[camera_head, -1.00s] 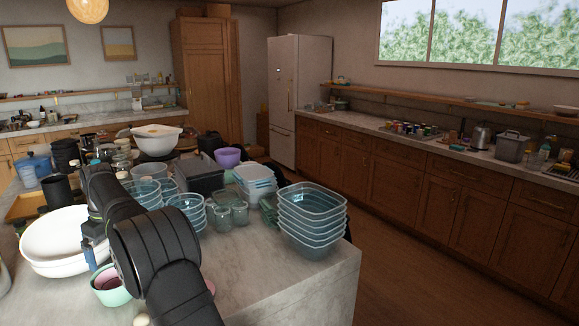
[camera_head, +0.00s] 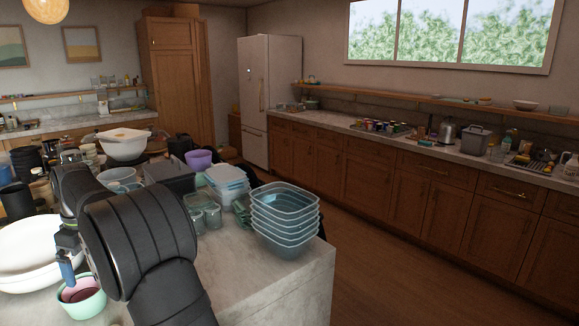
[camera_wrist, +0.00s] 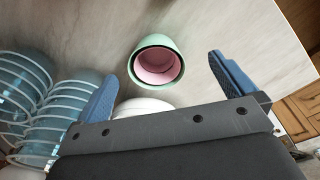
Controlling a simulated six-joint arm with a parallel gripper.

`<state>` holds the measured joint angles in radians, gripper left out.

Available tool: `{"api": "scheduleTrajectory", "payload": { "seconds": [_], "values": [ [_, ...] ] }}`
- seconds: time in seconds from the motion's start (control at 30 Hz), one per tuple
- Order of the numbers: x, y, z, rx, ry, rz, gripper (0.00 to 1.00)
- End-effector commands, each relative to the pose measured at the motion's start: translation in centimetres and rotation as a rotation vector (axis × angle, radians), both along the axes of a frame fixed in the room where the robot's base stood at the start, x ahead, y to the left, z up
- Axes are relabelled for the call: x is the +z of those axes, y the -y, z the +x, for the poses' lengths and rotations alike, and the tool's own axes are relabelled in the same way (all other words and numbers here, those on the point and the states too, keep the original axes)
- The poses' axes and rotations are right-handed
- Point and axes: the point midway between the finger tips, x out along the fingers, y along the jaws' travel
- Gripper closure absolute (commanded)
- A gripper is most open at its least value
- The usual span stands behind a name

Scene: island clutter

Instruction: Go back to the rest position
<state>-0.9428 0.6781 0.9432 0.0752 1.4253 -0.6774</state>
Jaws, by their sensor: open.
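My gripper (camera_wrist: 165,95) is open and empty in the wrist view, its two blue fingers spread wide apart. Between and beyond the fingers, a mint-green bowl (camera_wrist: 137,52) with a pink inside stands on the pale marble counter, apart from the fingers. In the head view one blue finger (camera_head: 67,272) shows just above the mint-green bowl (camera_head: 92,303) at lower left. My black arm covers the middle left of the counter there, and most of the gripper is hidden behind it.
White bowls (camera_head: 25,245) sit left of my arm. Stacked clear containers (camera_head: 285,215) stand near the island's right edge, with glass jars (camera_head: 212,214) beside them. A purple bowl (camera_head: 198,159) and a large white bowl (camera_head: 123,146) are farther back. The marble (camera_head: 270,280) at front right is bare.

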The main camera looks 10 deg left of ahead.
Motion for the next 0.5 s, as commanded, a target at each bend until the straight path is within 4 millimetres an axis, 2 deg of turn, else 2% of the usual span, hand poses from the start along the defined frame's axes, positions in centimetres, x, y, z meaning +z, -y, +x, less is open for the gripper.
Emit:
{"api": "scheduleTrajectory", "payload": {
  "seconds": [0.03,0.5],
  "values": [
    [-0.3,-0.2,-1.1,0.016,0.000,0.000,0.00],
    [-3.9,-1.0,-9.7,0.149,-0.001,-0.001,0.00]
  ]
}}
